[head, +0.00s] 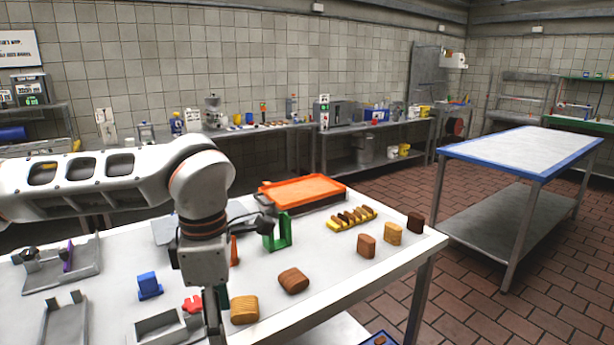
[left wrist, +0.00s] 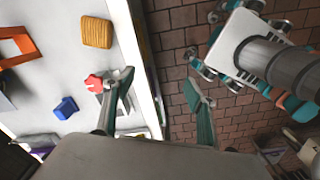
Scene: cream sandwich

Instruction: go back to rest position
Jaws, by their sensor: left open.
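My left gripper (head: 214,318) comes down over the front edge of the white table (head: 330,285), beside a tan ridged slice (head: 244,310). In the left wrist view my left gripper (left wrist: 158,88) has its two fingers wide apart. Nothing is between them, and the table edge and brick floor show beyond. The same tan slice shows in the left wrist view (left wrist: 97,32), apart from the fingers. The gripper's lower end is cut off in the head view. My right gripper is in neither view.
A brown slice (head: 293,281), other bread-like pieces (head: 366,246), a green holder (head: 278,235), an orange tray (head: 302,190), a blue block (head: 149,286), a red piece (head: 193,304) and grey fixtures (head: 64,322) stand on the table. Floor is clear toward the blue-edged table (head: 520,145).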

